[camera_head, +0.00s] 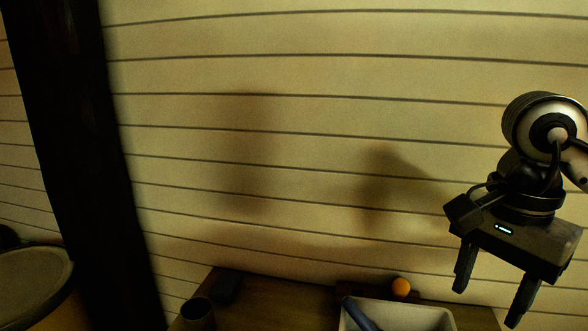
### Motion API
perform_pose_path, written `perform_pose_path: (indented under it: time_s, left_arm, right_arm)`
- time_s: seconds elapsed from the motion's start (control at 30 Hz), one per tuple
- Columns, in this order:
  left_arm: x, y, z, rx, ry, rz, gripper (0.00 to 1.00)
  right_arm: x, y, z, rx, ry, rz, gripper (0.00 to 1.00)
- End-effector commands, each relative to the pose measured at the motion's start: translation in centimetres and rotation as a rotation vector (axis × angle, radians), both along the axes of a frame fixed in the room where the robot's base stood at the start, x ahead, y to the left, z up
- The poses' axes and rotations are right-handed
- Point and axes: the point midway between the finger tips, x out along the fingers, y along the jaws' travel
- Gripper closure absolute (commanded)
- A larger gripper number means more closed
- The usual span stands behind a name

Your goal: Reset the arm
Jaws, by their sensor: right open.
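My right gripper (489,294) hangs at the right side of the head view, fingers pointing down. Its two dark fingers are apart with nothing between them. It is held up in front of the plank wall, to the right of the white tray. My left gripper does not show.
A wooden table (270,302) stands low against the plank wall (300,70). On it are a dark cup (197,314), a dark block (227,287), an orange ball (401,287) and a white tray (430,318) holding a dark blue object (360,314). A dark post (85,160) and a barrel (38,285) stand left.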

Motion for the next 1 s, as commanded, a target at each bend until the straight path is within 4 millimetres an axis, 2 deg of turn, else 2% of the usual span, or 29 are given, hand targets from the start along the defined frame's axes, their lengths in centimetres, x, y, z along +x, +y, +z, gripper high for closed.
perform_pose_path:
  time_s: [0.13,0.27,0.43,0.57,0.7,0.77,0.87,0.93,1.0]
  left_arm:
    - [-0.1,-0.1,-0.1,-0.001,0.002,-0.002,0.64]
    - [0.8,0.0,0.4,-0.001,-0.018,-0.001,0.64]
    - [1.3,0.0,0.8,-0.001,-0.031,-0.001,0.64]
    - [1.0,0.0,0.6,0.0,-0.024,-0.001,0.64]
    - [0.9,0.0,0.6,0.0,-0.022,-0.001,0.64]
    - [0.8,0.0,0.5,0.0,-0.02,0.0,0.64]
    - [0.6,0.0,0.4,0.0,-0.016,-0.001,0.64]
    - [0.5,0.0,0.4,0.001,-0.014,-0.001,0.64]
    - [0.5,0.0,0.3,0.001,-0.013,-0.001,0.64]
  right_arm:
    - [-0.7,3.2,-1.9,0.133,0.073,0.008,0.5]
    - [-1.6,6.3,-3.2,0.266,0.15,-0.001,0.5]
    - [-3.5,11.4,-4.3,0.5,0.306,-0.049,0.5]
    - [-5.3,15.9,-4.2,0.731,0.494,-0.137,0.5]
    - [-6.6,20.8,-2.2,1.066,0.833,-0.354,0.5]
    - [-6.1,22.2,-0.8,1.22,1.026,-0.502,0.5]
    - [-3.5,22.7,0.4,1.442,1.362,-0.803,0.5]
    - [-0.8,21.8,-0.2,1.563,1.608,-1.049,0.5]
    - [2.0,20.2,-2.5,1.654,1.855,-1.325,0.5]
